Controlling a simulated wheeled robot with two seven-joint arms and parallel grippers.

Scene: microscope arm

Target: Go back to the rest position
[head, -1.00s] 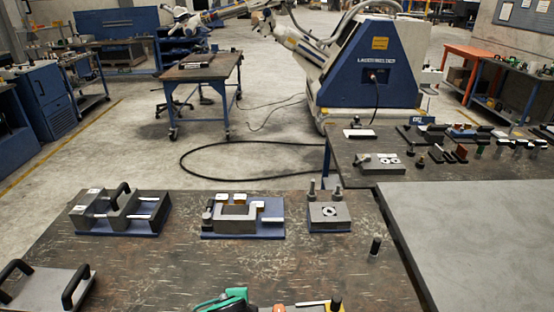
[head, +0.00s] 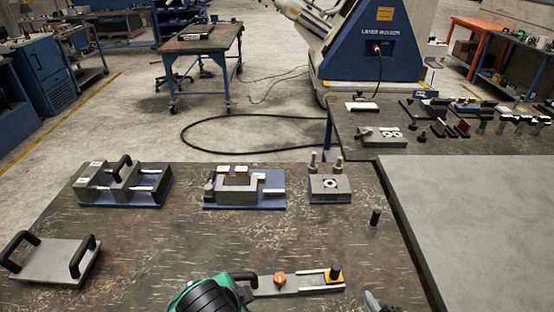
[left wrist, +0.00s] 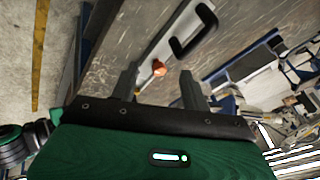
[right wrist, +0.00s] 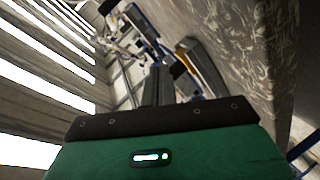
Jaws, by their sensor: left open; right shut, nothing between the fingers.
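My left gripper (left wrist: 160,85) is open in the left wrist view, with nothing between its fingers. An orange knob (left wrist: 158,68) shows beyond the gap, with a black handle (left wrist: 195,30) farther up. My right gripper (right wrist: 158,85) is shut and empty in the right wrist view, its fingers together and clear of any object. In the head view a green and black part of my arm is at the bottom edge, beside a long grey fixture (head: 300,284) with an orange knob (head: 279,279). Both grippers are hard to make out there.
On the dark worktable (head: 130,240) stand a handled plate (head: 55,262), a grey block fixture (head: 123,183), a second fixture (head: 245,190), a small block (head: 330,190) and a black peg (head: 375,218). A grey slab (head: 480,220) lies at right. The worktable's middle is clear.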

